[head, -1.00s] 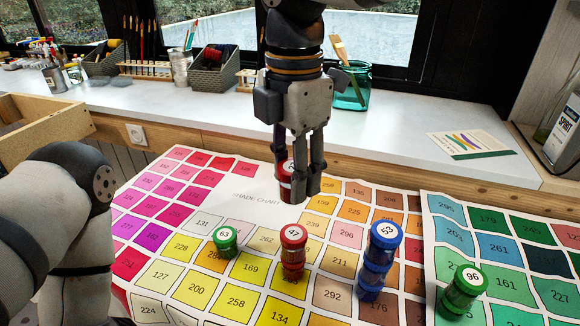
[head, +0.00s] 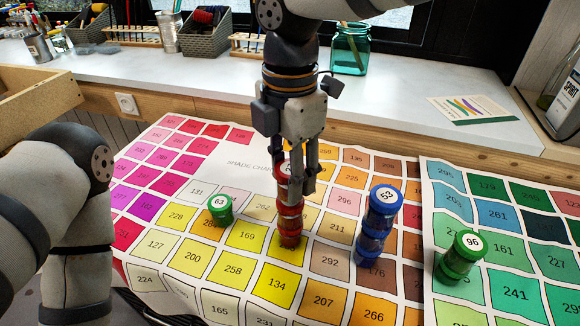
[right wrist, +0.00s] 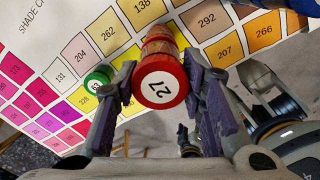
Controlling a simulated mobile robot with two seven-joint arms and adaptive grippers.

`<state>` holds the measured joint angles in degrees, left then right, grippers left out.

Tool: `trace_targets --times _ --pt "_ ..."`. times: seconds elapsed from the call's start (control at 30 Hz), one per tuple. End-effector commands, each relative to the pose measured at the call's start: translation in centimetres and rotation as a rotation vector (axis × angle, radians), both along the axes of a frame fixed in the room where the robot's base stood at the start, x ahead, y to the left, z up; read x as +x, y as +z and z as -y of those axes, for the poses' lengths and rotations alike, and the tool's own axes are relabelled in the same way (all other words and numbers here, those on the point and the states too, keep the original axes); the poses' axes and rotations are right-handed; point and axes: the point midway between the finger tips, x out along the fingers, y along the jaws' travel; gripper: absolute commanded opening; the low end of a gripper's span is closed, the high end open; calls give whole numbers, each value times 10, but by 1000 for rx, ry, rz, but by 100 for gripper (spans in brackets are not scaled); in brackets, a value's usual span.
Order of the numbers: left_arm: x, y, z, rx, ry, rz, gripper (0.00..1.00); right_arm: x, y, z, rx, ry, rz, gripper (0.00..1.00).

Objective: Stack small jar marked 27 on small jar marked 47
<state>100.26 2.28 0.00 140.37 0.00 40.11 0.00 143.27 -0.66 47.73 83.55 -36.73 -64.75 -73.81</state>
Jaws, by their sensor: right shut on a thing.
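The small red-lidded jar marked 27 (right wrist: 158,84) is between the fingers of my right gripper (head: 296,178), which is shut on it. The label 27 faces the right wrist camera. The small red jar marked 47 (head: 290,238) stands upright on the shade chart, directly under the held jar. Its label is hidden now. The two jars line up closely and look touching or nearly so; I cannot tell whether any gap is left. My left gripper is out of view; only my left arm shows.
A green jar marked 63 (head: 220,208) stands left of the red jars. A blue stack topped by a jar marked 53 (head: 382,208) stands to the right, and a green jar marked 96 (head: 461,256) farther right. The shade chart (head: 250,165) is clear between them.

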Motion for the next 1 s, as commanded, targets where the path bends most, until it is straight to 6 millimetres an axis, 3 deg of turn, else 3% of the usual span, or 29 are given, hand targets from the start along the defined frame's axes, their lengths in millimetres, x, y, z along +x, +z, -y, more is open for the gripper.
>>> trace_targets --times 0.77,0.8,0.87,1.0 --pt "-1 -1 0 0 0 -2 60 0 -12 0 0 0 0 8" --pt "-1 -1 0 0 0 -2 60 0 -12 0 1 0 1 46" --pt "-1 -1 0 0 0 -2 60 0 -12 0 1 0 1 59" --pt "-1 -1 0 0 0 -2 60 0 -12 0 0 0 0 60"
